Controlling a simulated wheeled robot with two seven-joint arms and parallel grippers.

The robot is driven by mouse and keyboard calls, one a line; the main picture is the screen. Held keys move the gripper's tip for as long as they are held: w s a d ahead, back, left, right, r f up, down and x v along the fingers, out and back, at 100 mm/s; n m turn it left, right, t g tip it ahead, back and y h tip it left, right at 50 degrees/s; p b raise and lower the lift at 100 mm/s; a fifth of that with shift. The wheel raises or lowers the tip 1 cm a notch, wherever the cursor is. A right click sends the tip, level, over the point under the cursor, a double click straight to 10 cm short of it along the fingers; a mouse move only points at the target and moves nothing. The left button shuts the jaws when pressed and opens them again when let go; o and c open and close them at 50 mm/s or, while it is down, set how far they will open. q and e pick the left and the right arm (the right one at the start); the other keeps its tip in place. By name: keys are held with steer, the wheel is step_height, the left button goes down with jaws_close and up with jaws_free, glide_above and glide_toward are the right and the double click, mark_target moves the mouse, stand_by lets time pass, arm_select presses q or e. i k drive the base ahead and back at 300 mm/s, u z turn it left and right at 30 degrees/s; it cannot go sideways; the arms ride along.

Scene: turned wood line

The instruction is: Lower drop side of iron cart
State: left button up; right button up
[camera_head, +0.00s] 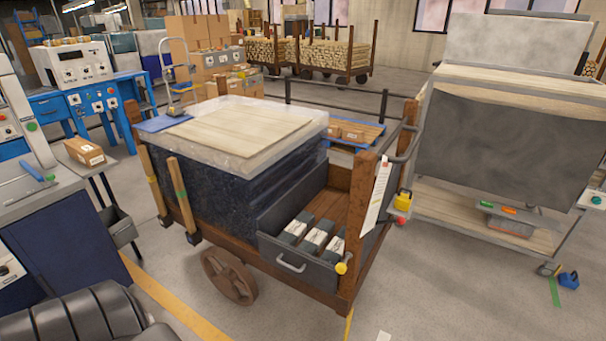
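The cart (222,250) stands in the middle of the view, with a brown frame, corner posts and a spoked wheel (230,276). A low dark grey side panel (312,277) with a bar handle (290,263) stands upright at its near right part. A yellow knob (341,268) sits at the panel's right end, by the post. A yellow latch-like part (403,200) and a red knob (400,222) are on the cart's right end. Several dark wrapped blocks (318,236) lie behind the panel. Neither of my grippers is in view.
A large dark block under a pale wood-topped cover (245,125) fills the cart's left part. A blue workbench (85,100) and a grey bench (45,200) stand left. Floor in front of the panel is mostly clear.

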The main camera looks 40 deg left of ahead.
mark_target(322, 275)
steer(key=u, duration=1.5)
steer(key=i, duration=0.4)
steer(key=z, duration=0.1)
